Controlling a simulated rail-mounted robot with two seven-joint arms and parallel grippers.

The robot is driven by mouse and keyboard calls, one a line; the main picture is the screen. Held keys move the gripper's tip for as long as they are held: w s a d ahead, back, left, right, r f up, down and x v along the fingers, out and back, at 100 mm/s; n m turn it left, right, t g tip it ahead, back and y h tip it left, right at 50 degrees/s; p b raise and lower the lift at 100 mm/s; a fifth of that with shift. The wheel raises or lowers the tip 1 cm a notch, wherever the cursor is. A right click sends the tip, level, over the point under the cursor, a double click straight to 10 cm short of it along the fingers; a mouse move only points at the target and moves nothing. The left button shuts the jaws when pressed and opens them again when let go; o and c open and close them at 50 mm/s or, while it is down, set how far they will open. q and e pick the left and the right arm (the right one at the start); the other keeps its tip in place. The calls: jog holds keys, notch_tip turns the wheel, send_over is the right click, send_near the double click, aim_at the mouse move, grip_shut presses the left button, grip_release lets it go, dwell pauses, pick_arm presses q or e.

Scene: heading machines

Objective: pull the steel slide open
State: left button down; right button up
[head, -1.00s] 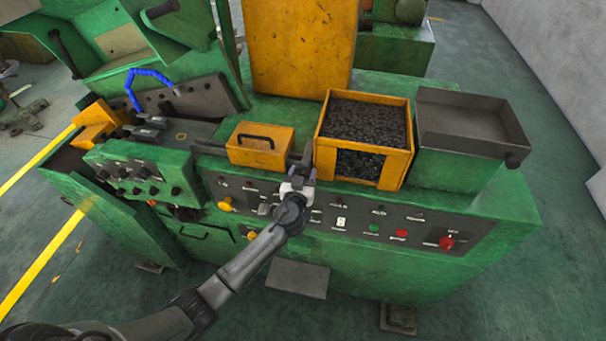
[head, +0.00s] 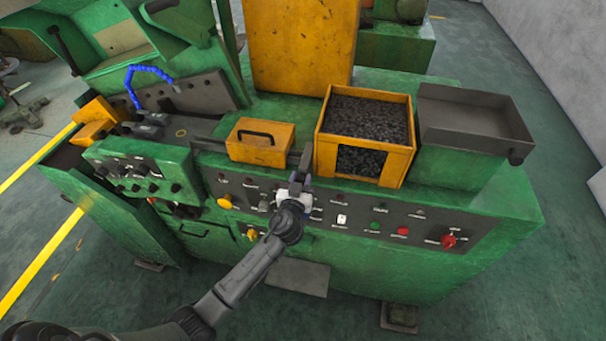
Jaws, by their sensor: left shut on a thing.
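The steel slide (head: 306,159) is a narrow grey piece at the front edge of the green machine, between the yellow box with a black handle and the yellow bin of dark pieces. My left gripper (head: 299,180) is shut on its near end, above the front control panel. The fingers hide part of the slide, and I cannot tell how far it is pulled out. My right gripper is not in view.
The yellow bin (head: 397,162) stands close to the right of my gripper, with a grey tray (head: 473,119) beyond it. The yellow box (head: 261,141) is close on the left. Buttons and a red knob (head: 448,241) line the panel. Clear floor lies in front.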

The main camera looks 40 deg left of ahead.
pick_arm(q)
jog(key=shift+v, duration=0.75)
jog(key=c, duration=1.2)
grip_release()
jog(key=shift+r, duration=0.2)
jog(key=shift+o, duration=1.4)
jog(key=shift+s+d+f, duration=0.1)
jog(key=shift+s+f, duration=0.05)
jog(key=shift+s, duration=0.1)
jog(key=shift+o, duration=0.7)
jog(key=b+v, duration=0.3)
jog(key=v, duration=1)
jog(key=shift+s, duration=0.3)
